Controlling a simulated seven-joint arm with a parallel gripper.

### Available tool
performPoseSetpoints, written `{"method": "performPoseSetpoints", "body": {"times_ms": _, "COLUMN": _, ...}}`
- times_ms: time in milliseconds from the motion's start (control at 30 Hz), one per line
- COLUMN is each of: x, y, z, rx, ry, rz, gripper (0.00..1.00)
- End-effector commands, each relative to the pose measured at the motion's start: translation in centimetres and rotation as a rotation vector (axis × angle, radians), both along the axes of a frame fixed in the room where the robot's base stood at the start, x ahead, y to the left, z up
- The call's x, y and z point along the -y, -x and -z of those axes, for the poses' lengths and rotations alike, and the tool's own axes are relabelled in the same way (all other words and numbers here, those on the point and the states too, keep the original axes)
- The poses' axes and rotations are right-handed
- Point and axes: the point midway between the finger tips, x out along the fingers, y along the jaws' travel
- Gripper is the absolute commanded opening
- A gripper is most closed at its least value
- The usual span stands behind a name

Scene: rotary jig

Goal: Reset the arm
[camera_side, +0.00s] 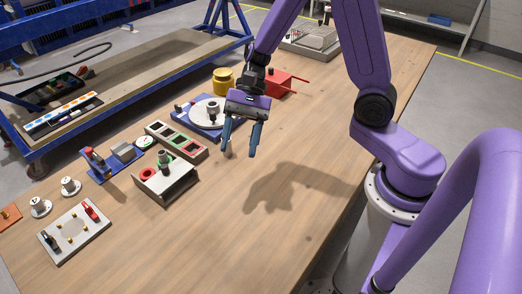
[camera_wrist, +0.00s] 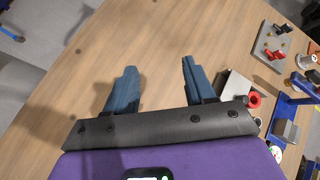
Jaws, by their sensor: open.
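My purple arm reaches over the wooden table (camera_side: 330,130) from the right in the side view. My gripper (camera_side: 239,150) hangs above the table, fingers pointing down, open and empty. In the wrist view its two blue-grey fingers (camera_wrist: 157,72) stand apart with only bare tabletop between and beyond them. A rotary jig (camera_side: 205,108) with a pale round disc on a blue base stands just behind the gripper in the side view. A dark-topped cylindrical part stands on the disc.
A grey block with a red ring (camera_side: 168,184), a slotted tray (camera_side: 176,139) and a plate with red and black clamps (camera_side: 75,229) lie left of my gripper. A red box (camera_side: 281,83) and a yellow pot (camera_side: 223,80) stand behind. The table's front middle is clear.

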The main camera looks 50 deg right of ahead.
Motion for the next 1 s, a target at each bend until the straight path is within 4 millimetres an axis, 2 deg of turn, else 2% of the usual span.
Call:
{"method": "performPoseSetpoints", "body": {"times_ms": 33, "x": 0.0, "y": 1.5, "z": -0.3, "rx": 0.039, "ry": 0.019, "rz": -0.090, "gripper": 0.54}}
{"method": "performPoseSetpoints", "body": {"times_ms": 200, "x": 0.7, "y": 6.0, "z": -0.8, "rx": 0.165, "ry": 0.078, "rz": -0.384, "gripper": 0.54}}
{"method": "performPoseSetpoints", "body": {"times_ms": 500, "x": 3.6, "y": 12.1, "z": -1.6, "rx": 0.418, "ry": 0.158, "rz": -0.888, "gripper": 0.54}}
{"method": "performPoseSetpoints", "body": {"times_ms": 733, "x": 6.1, "y": 15.0, "z": -2.2, "rx": 0.638, "ry": 0.199, "rz": -1.260, "gripper": 0.54}}
{"method": "performPoseSetpoints", "body": {"times_ms": 1000, "x": 8.1, "y": 16.8, "z": -3.3, "rx": 0.895, "ry": 0.223, "rz": -1.622, "gripper": 0.54}}
